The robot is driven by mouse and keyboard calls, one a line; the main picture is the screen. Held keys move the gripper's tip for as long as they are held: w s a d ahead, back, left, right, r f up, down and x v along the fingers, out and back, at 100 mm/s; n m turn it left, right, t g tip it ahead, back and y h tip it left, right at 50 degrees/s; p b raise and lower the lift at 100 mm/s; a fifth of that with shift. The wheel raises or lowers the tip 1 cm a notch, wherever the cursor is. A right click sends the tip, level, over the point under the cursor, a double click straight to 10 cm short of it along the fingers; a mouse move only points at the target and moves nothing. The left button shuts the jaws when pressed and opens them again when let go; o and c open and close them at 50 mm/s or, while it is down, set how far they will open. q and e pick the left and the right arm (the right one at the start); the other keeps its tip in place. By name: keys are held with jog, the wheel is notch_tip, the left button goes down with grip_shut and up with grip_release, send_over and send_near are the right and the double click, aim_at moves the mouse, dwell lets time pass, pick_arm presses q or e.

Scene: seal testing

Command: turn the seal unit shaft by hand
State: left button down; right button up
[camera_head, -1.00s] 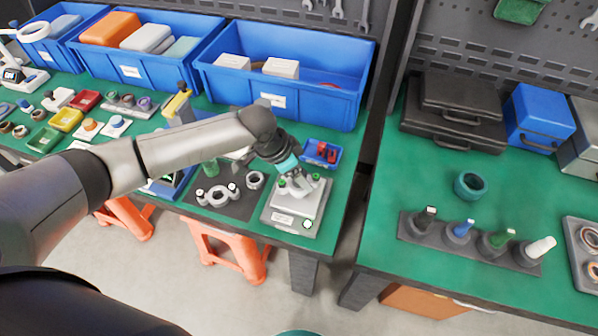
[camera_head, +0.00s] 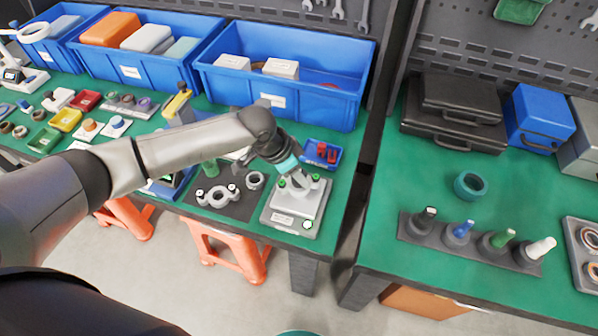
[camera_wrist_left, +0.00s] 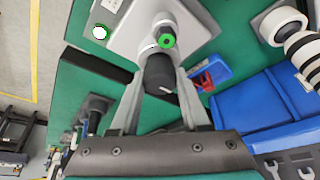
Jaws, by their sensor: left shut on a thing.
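The seal unit (camera_head: 291,212) is a light grey block on a flat plate near the front right corner of the left bench. Green round parts show on its top. In the left wrist view the unit (camera_wrist_left: 188,33) carries a grey shaft collar and a black cylindrical shaft end (camera_wrist_left: 160,76) with a pale mark. My left gripper (camera_head: 297,184) reaches down onto the unit from above. Its fingers (camera_wrist_left: 158,82) stand on both sides of the black shaft end, shut on it. The exact contact is partly hidden. My right gripper is not in view.
A small blue bin with red parts (camera_head: 333,153) stands just behind the unit. A dark mat with grey rings (camera_head: 237,208) lies to its left. Large blue crates (camera_head: 330,105) line the back. A gap separates this bench from the right bench (camera_head: 420,240).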

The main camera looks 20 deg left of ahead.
pick_arm(q)
jog(key=shift+m, duration=0.6)
jog(key=shift+m+g+h, duration=0.3)
jog(key=shift+m, duration=0.2)
jog(key=shift+m+g+b, duration=0.3)
jog(key=shift+m, duration=0.6)
jog(key=shift+f+m+g+h+b, duration=0.15)
jog(key=shift+m+g+b, duration=0.4)
jog(key=shift+m, duration=0.7)
jog(key=shift+r+m+g+h+b, duration=0.1)
jog(key=shift+m+g+h+b, duration=0.3)
jog(key=shift+m, duration=0.85)
jog(key=shift+m+g+y+b, duration=0.3)
jog(key=shift+m+g+b, duration=0.35)
jog(key=shift+m+b, duration=0.75)
jog(key=shift+m+g+y+b, duration=0.25)
jog(key=shift+m+g+b, duration=0.5)
jog(key=shift+m, duration=1.15)
jog(key=shift+m+g+y+b, duration=0.45)
jog(key=shift+m+b, duration=0.5)
jog(key=shift+m, duration=0.75)
jog(key=shift+m+y+b, duration=0.35)
jog(key=shift+m+b, duration=0.1)
jog(key=shift+m, duration=0.95)
